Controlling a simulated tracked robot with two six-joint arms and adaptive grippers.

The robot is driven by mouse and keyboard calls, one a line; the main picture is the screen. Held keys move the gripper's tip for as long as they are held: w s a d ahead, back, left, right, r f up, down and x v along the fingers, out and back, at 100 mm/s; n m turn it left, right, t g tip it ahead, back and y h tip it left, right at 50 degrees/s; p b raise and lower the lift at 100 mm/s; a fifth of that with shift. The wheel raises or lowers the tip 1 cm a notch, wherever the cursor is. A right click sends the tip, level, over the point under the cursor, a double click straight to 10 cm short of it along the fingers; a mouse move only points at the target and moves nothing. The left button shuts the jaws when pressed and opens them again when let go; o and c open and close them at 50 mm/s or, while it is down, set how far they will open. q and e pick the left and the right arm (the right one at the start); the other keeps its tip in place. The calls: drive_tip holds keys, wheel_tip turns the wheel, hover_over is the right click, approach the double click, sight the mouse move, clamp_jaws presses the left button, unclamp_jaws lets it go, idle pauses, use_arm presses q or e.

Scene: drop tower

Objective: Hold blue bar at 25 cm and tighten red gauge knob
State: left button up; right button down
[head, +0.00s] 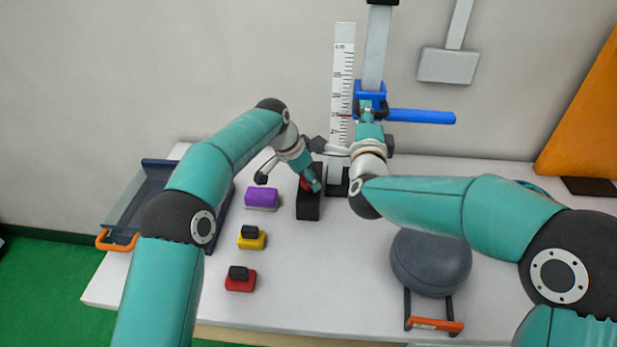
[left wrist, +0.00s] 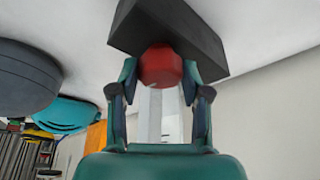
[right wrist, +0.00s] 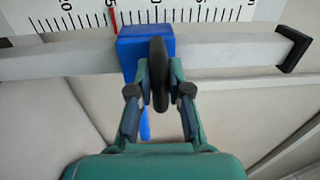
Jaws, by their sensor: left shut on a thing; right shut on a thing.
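The red gauge knob (head: 306,184) sits on a black block (head: 308,208) on the table. My left gripper (head: 314,184) is shut on the knob; the left wrist view shows the red knob (left wrist: 161,66) between both fingertips. The blue bar (head: 420,116) sticks out to the right from a blue slider (head: 369,92) on the upright rail, beside a white scale (head: 342,75). My right gripper (head: 371,108) is at the slider. In the right wrist view it is shut on a dark disc (right wrist: 159,74) in front of the blue slider (right wrist: 146,38). A red mark (right wrist: 113,20) shows beside the slider.
Purple (head: 262,197), yellow (head: 251,240) and red (head: 241,281) blocks stand on the left of the table. A blue-grey tray (head: 150,190) lies at the left edge. A grey round weight (head: 431,262) stands at the right front. A grey plate (head: 448,65) hangs at upper right.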

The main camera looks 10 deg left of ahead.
drive_tip(key=shift+a+r, duration=0.1)
drive_tip(key=shift+a, duration=0.1)
use_arm(q)
drive_tip(key=o, duration=1.1)
drive_tip(key=shift+r, duration=0.1)
drive_tip(key=v, duration=1.1)
drive_tip(key=shift+s+r, duration=0.1)
drive_tip(key=shift+r, duration=0.15)
use_arm(e)
drive_tip(key=c, duration=1.1)
unclamp_jaws()
use_arm(q)
drive_tip(key=shift+a, duration=0.2)
drive_tip(key=shift+d, duration=0.1)
use_arm(e)
drive_tip(key=shift+d, duration=0.1)
